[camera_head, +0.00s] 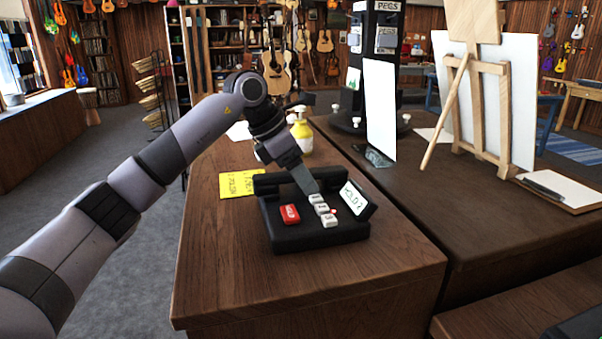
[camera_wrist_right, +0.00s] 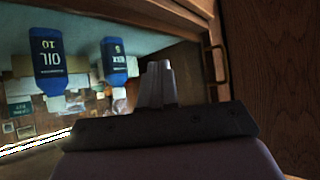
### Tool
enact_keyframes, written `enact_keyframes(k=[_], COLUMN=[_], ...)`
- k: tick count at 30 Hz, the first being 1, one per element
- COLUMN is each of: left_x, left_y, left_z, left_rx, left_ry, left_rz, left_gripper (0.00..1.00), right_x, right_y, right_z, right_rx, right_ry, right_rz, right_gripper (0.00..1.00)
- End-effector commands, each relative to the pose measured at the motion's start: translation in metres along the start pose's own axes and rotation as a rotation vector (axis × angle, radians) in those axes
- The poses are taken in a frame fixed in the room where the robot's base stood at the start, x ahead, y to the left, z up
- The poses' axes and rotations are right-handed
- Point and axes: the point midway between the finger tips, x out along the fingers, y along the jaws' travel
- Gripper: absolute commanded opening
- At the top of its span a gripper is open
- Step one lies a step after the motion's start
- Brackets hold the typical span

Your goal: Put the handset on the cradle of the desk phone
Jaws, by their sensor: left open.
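The black desk phone (camera_head: 290,237) sits on the wooden desk, with a red HOLD key, white keys and a tilted "HOLD?" card. The black handset (camera_head: 268,183) lies along the back of the phone, at the cradle; the gripper hides its middle, so I cannot tell whether it rests fully in place. My left gripper (camera_head: 306,183) is open and points down over the handset and the phone's back edge; I see no clear grip on it. My right gripper (camera_wrist_right: 158,85) shows only in the right wrist view, its fingers together and empty, away from the phone.
A yellow note (camera_head: 238,184) and a yellow bottle (camera_head: 302,135) are on the desk near the phone. A mirror (camera_head: 380,110), a peg stand and an easel (camera_head: 478,100) stand to the right. Blue oil bottles (camera_wrist_right: 46,65) show near the right gripper. The desk front is clear.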

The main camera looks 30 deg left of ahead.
Motion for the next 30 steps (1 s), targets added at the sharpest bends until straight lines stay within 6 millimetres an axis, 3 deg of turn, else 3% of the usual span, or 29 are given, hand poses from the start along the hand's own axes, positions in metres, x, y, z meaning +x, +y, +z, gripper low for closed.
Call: enact_keyframes(k=[5, 16, 30], left_x=[-0.011, -0.065, -0.072], left_y=[0.001, 0.000, 0.000], left_z=[0.000, 0.000, 0.000], left_rx=[0.000, 0.000, 0.000], left_ry=[-0.002, -0.002, 0.000], left_rz=[0.002, 0.002, 0.000], left_gripper=[0.72, 0.72, 0.72], right_x=[0.001, 0.004, 0.004], right_y=[0.000, 0.000, 0.000], right_z=[0.001, 0.004, 0.003], right_rx=[0.000, 0.000, -0.001], right_ry=[0.001, 0.001, 0.003], right_rz=[0.000, 0.000, 0.001], right_gripper=[0.00, 0.00, 0.00])
